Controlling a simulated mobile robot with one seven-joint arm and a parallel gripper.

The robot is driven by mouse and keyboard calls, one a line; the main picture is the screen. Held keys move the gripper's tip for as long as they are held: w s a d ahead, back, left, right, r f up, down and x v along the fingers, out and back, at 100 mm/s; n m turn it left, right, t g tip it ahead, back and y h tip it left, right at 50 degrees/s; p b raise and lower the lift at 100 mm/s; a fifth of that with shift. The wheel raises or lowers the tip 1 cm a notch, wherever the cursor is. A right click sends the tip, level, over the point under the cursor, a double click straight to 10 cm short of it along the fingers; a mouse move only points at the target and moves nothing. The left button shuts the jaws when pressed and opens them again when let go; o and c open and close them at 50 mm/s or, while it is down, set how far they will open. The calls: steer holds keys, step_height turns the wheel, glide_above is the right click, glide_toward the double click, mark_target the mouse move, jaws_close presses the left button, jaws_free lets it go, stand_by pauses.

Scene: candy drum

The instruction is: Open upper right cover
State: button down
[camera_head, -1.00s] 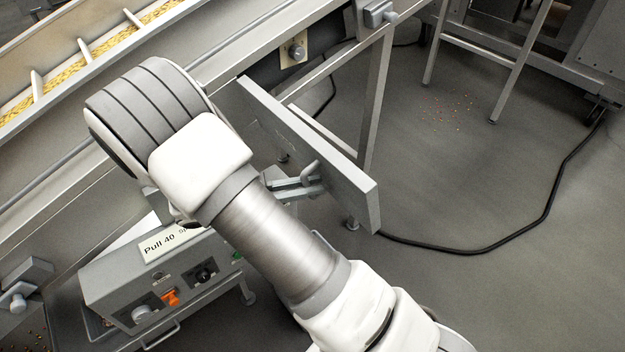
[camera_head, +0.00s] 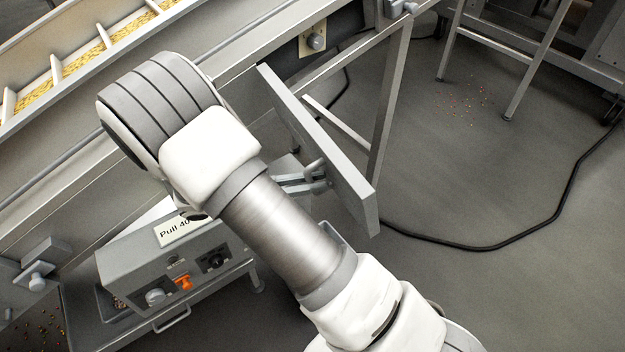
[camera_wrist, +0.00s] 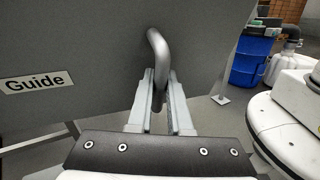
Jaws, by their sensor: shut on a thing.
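The upper right cover (camera_head: 322,153) is a flat grey metal panel, swung out from the machine frame at an angle in the head view. In the wrist view the cover (camera_wrist: 100,42) fills the upper left and carries a "Guide" label (camera_wrist: 37,83). Its curved metal handle (camera_wrist: 158,62) sits between my fingers. My gripper (camera_wrist: 159,100) is shut on the handle, which also shows at the fingertips in the head view (camera_head: 316,172). My arm hides part of the cover's near face and the machine behind it.
A grey control box (camera_head: 175,262) with an orange switch stands below my arm. A machine leg (camera_head: 390,115) rises behind the cover. A blue drum (camera_wrist: 252,58) stands beyond the cover.

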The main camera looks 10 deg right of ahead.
steer(key=c, duration=1.1)
jaws_free()
steer(key=a+b, duration=0.1)
steer(key=a, duration=1.6)
steer(key=shift+s+a+f+b, duration=0.1)
steer(key=shift+a+f+b, duration=0.1)
steer(key=shift+b, duration=0.1)
